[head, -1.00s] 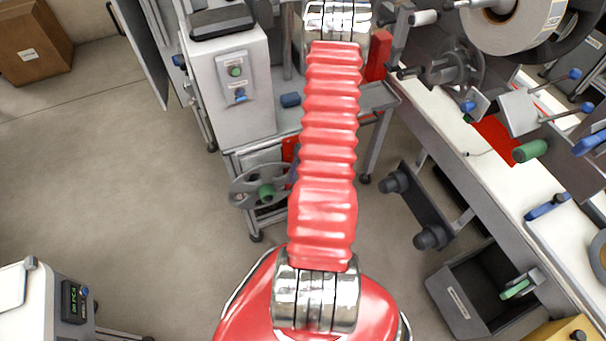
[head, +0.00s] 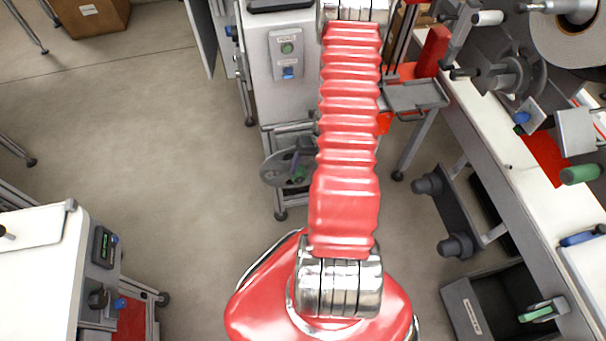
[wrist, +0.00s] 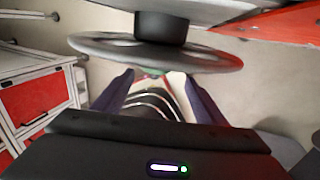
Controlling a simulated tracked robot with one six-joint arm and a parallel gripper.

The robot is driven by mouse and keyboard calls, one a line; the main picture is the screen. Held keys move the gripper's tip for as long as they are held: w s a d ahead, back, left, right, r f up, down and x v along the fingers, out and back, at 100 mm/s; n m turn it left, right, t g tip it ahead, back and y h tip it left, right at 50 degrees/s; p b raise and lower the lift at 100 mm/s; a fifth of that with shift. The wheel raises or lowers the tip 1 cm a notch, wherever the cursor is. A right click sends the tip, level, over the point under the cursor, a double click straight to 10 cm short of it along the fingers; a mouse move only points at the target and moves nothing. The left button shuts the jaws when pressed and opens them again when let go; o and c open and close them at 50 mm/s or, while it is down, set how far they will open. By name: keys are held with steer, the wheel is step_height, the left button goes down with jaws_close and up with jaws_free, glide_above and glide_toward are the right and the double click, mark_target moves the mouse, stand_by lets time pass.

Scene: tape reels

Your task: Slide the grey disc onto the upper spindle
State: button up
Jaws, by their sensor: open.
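A grey disc (head: 275,168) with a green knob at its centre stands low on the front of the white cabinet stand in the head view. In the wrist view the disc (wrist: 95,42) shows nearly edge-on, with a dark hub (wrist: 162,27) behind it. My gripper (wrist: 154,76) is open, its two dark purple fingers on either side of the green knob and close to the disc. I cannot tell whether they touch. In the head view my arm partly hides the gripper and the disc's right side. Two dark spindles, one upper (head: 427,184) and one lower (head: 455,246), stick out from a dark plate on the right.
A white bench (head: 540,190) with reels runs along the right. A grey tray (head: 415,96) juts out beside the cabinet (head: 285,85). A dark bin (head: 495,305) stands at lower right and a white cart (head: 45,260) at lower left.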

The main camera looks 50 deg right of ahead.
mark_target(302, 175)
steer(key=shift+a+x, duration=0.15)
steer(key=shift+x, duration=1.15)
steer(key=shift+a+x, duration=0.1)
steer(key=shift+x, duration=1.2)
steer(key=shift+w+r, duration=0.1)
steer(key=shift+w, duration=0.1)
steer(key=shift+c, duration=0.5)
steer(key=c, duration=1.3)
steer(key=shift+r, duration=0.2)
